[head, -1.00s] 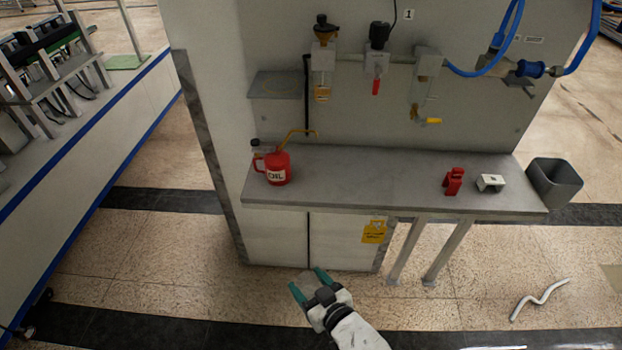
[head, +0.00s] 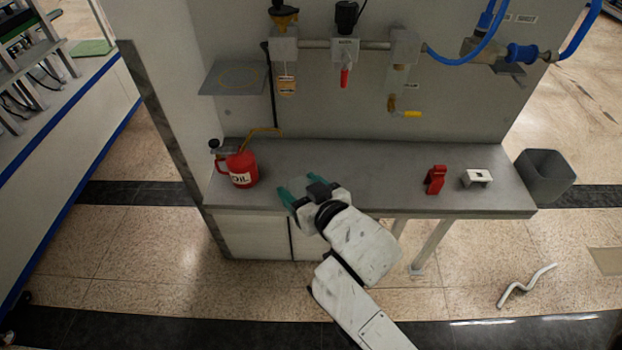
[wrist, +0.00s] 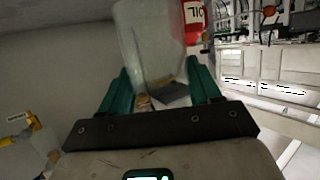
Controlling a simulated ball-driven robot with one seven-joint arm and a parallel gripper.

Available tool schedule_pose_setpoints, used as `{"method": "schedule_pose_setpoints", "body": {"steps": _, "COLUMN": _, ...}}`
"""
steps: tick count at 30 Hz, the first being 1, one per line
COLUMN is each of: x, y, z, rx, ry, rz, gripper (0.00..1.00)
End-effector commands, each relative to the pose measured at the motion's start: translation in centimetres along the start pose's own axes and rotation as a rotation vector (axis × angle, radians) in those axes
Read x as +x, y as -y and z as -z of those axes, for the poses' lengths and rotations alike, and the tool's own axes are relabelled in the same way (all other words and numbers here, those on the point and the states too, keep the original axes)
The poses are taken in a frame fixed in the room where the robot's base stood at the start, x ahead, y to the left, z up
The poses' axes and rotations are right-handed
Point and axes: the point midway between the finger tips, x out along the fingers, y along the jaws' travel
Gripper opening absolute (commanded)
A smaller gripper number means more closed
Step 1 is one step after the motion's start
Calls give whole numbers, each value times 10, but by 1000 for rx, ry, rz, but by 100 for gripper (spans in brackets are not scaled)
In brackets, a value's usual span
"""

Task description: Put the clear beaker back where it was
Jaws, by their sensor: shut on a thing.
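The clear beaker (wrist: 150,40) is between the green fingers of my gripper (wrist: 162,92) in the wrist view, and the gripper is shut on it. It is see-through and hard to make out in the head view. There, my gripper (head: 297,190) is over the front part of the grey bench (head: 350,165), to the right of the red oil can (head: 240,170). A small grey shelf (head: 225,85) with a yellowish ring marked on it is on the back panel at upper left; nothing visible stands on it.
A red object (head: 435,180) and a white block (head: 477,178) stand on the right of the bench. A grey bin (head: 545,175) is beyond its right end. Valves with a yellow handle (head: 410,114) and blue hoses hang above. The bench middle is clear.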

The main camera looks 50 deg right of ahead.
Motion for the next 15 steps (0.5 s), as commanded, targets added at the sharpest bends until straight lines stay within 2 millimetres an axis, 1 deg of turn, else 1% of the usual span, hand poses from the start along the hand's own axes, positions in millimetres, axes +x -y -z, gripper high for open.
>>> {"method": "schedule_pose_setpoints", "body": {"steps": 1, "x": -13, "y": -13, "z": 18, "rx": 13, "ry": -8, "rz": -36, "gripper": 28}}
{"method": "schedule_pose_setpoints", "body": {"steps": 3, "x": -29, "y": -28, "z": 35, "rx": 32, "ry": -7, "rz": -81, "gripper": 28}}
{"method": "schedule_pose_setpoints", "body": {"steps": 6, "x": -47, "y": -44, "z": 51, "rx": 49, "ry": -4, "rz": -131, "gripper": 28}}
{"method": "schedule_pose_setpoints", "body": {"steps": 9, "x": -58, "y": -53, "z": 59, "rx": 58, "ry": -2, "rz": -161, "gripper": 28}}
{"method": "schedule_pose_setpoints", "body": {"steps": 12, "x": -56, "y": -58, "z": 59, "rx": 63, "ry": -1, "rz": -174, "gripper": 28}}
{"method": "schedule_pose_setpoints", "body": {"steps": 15, "x": -42, "y": -60, "z": 57, "rx": 64, "ry": -3, "rz": -175, "gripper": 28}}
